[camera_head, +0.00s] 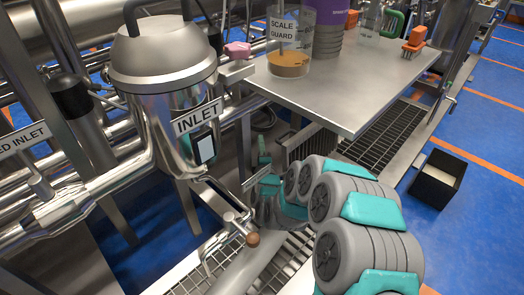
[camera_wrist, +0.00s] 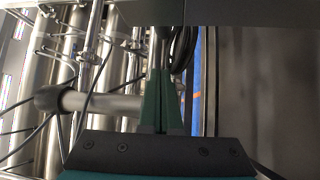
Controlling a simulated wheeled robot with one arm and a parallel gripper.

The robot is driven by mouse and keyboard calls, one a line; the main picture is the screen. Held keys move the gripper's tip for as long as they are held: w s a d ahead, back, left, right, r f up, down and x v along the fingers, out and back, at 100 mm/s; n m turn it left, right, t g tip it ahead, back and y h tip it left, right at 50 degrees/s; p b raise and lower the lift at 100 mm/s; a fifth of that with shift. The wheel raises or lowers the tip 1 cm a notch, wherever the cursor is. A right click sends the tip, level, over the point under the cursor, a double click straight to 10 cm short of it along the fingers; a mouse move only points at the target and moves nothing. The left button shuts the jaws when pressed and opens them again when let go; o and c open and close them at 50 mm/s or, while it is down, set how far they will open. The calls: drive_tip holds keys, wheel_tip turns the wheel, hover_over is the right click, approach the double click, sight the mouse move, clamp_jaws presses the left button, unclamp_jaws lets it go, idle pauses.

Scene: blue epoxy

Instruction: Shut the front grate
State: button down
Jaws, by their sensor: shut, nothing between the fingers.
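A floor channel runs under the steel table. Its dark grate shows in the head view as a far stretch (camera_head: 385,137) beyond the table and a near stretch (camera_head: 284,262) at the bottom, both lying flat. A slatted grey panel (camera_head: 312,140) stands tilted up just under the table's front edge and looks like a raised grate section; my arm hides its lower part. My gripper (camera_head: 263,147) is left of this panel, low beneath the table edge. In the wrist view its green fingers (camera_wrist: 161,95) are together and empty. I cannot tell whether they touch the panel.
The steel table (camera_head: 345,95) overhangs the channel and carries a beaker (camera_head: 290,45) and other items. The INLET vessel (camera_head: 165,85) and pipes crowd the left. A valve lever with a brown knob (camera_head: 253,239) juts out near my arm. A black bin (camera_head: 438,180) stands right on open blue floor.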

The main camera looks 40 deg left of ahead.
drive_tip(key=shift+w+d+f+b, duration=0.1)
drive_tip(key=shift+w+d+b, duration=0.2)
drive_tip(key=shift+w+d, duration=0.85)
drive_tip(key=shift+s+d, duration=0.1)
drive_tip(key=shift+d, duration=0.1)
